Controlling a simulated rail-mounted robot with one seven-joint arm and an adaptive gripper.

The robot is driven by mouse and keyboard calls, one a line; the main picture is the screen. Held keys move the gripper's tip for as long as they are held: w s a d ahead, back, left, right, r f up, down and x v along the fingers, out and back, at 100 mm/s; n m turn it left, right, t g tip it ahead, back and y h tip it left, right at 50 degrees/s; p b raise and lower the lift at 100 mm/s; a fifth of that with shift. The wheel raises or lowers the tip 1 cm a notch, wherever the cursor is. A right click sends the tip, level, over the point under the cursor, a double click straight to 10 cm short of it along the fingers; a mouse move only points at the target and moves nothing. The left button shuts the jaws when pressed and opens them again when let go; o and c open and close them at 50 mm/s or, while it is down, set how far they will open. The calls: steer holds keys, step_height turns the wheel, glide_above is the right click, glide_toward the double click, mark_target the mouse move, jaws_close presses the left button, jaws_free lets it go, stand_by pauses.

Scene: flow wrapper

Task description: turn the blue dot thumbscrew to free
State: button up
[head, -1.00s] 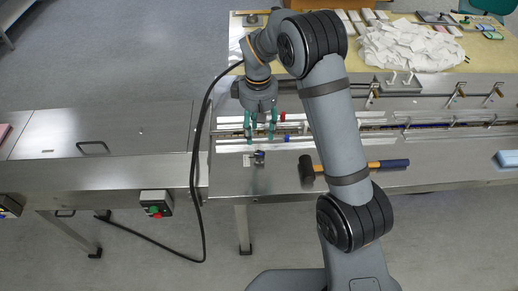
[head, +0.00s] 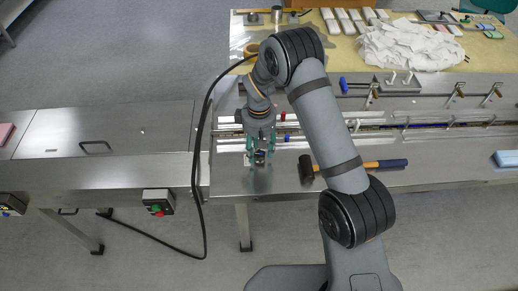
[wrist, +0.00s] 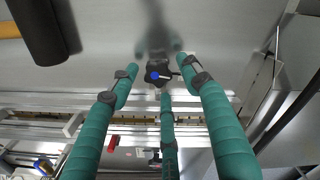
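The blue dot thumbscrew (wrist: 154,75) shows in the wrist view as a dark lobed knob with a blue dot and a pale mark beside it. It stands on the steel deck. My gripper (wrist: 160,80) has three teal fingers. They are spread apart around the knob, one at its left, one at its right and one on the near side in the picture, with gaps showing. In the head view my gripper (head: 258,158) points down over the knob, which the fingers largely hide. I cannot tell how far the fingertips are above the deck.
A hammer (head: 306,169) lies on the deck to the right; its black head (wrist: 40,30) fills the wrist view's upper left. Rails run behind my gripper, with a red knob (wrist: 113,143) and a blue knob (head: 343,86). The deck in front is clear.

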steer(key=shift+c, duration=1.2)
steer(key=c, duration=0.8)
steer(key=shift+a+r, duration=0.1)
